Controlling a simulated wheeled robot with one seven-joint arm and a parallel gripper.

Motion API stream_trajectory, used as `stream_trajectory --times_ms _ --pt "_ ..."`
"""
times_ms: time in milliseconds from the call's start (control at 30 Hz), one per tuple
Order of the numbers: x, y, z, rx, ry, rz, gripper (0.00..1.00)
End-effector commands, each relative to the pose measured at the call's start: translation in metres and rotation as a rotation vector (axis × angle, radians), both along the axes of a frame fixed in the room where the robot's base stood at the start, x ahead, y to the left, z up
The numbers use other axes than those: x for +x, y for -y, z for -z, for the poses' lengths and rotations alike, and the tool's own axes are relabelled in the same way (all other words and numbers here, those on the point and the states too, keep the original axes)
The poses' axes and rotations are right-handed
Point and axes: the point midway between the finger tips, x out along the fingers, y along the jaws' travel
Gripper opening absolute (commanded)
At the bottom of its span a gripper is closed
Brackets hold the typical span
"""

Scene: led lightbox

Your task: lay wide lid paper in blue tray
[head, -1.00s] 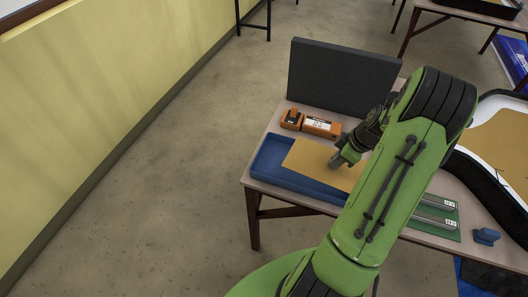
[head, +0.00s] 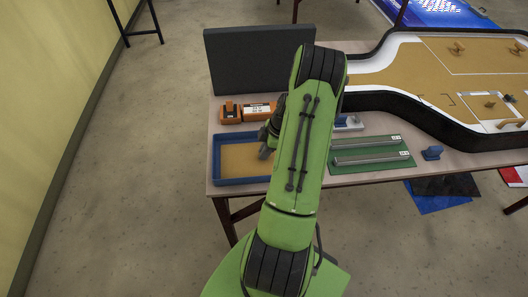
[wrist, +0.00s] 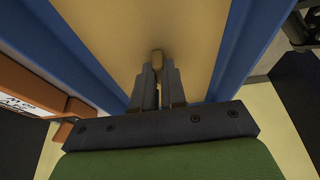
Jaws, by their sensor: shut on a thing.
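The wide lid paper (head: 238,158) is a flat tan sheet. In the head view it shows inside the rim of the blue tray (head: 243,181), at the left end of the table. My gripper (head: 264,153) is over the sheet's right part, and my green arm hides the right end of tray and sheet. In the wrist view my gripper (wrist: 158,70) is shut on a small tan knob on the paper (wrist: 195,25), with blue tray walls (wrist: 238,45) along both sides. I cannot tell whether the sheet touches the tray floor.
A dark upright panel (head: 255,62) stands behind the tray. Orange boxes (head: 244,111) sit between them. A green board (head: 370,155) with grey bars and a small blue object (head: 432,153) lie to the right. A large black-edged tan board (head: 420,75) fills the right.

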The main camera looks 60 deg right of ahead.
Motion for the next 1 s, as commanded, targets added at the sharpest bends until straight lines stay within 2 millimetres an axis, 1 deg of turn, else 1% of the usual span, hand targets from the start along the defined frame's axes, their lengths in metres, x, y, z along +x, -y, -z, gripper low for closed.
stream_trajectory --times_ms 33,200,333,367,500,733,833,867,933,1000 --pt "0.0 0.0 0.004 -0.001 0.002 0.0 0.0" --pt "0.0 0.001 0.002 -0.002 0.002 0.0 0.0" --pt "0.0 0.001 0.006 -0.002 0.001 0.0 0.0" --pt "0.0 0.001 0.005 -0.002 0.001 0.0 0.16" --pt "0.0 0.001 0.005 -0.002 0.001 0.0 0.37" --pt "0.0 0.0 0.004 -0.002 0.001 0.0 0.37" --pt "0.0 0.0 0.0 -0.002 0.001 0.0 0.37" --pt "0.0 0.002 -0.004 -0.004 0.002 0.0 0.37" --pt "-0.004 0.006 -0.017 -0.007 0.002 0.002 0.37" --pt "-0.009 0.01 -0.035 -0.008 0.002 0.003 0.37"
